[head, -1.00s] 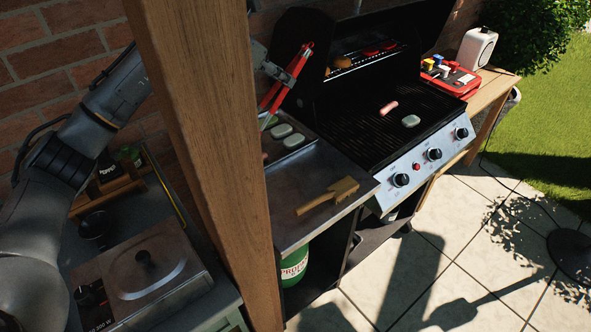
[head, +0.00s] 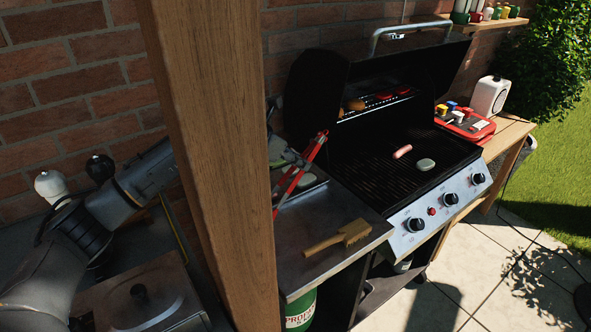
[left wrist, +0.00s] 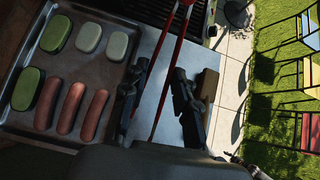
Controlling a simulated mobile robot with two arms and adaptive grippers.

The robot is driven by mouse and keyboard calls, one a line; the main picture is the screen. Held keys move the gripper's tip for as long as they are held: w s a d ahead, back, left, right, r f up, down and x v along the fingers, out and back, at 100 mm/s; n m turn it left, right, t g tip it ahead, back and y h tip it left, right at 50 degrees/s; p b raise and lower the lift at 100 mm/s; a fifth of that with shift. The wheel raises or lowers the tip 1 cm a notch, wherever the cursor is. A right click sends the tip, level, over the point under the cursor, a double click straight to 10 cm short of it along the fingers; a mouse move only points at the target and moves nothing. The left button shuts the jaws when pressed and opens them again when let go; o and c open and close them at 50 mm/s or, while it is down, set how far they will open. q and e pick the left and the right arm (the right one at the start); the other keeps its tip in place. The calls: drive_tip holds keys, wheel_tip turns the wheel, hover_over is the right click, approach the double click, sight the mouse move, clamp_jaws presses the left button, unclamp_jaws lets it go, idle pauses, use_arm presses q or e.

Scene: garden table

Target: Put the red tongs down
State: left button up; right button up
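The red tongs (head: 302,172) stand tilted over the steel side shelf (head: 318,265), left of the grill. My left gripper (head: 291,157) is around them, partly behind the wooden post. My right gripper is in no view.
A tray (left wrist: 62,135) with sausages and green and pale patties lies beside the gripper. A wooden brush (head: 340,238) lies on the shelf. The open grill (head: 400,170) stands right of it. The wooden post (head: 215,160) blocks part of the view. Bare shelf shows around the brush.

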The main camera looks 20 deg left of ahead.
sight(294, 180)
use_arm(q)
wheel_tip(294, 180, down, 3)
drive_tip(key=shift+f+p, duration=0.1)
drive_tip(key=shift+p, duration=0.2)
drive_tip(key=shift+f+b, duration=0.3)
drive_tip(key=shift+b, duration=0.05)
drive_tip(key=o, duration=0.6)
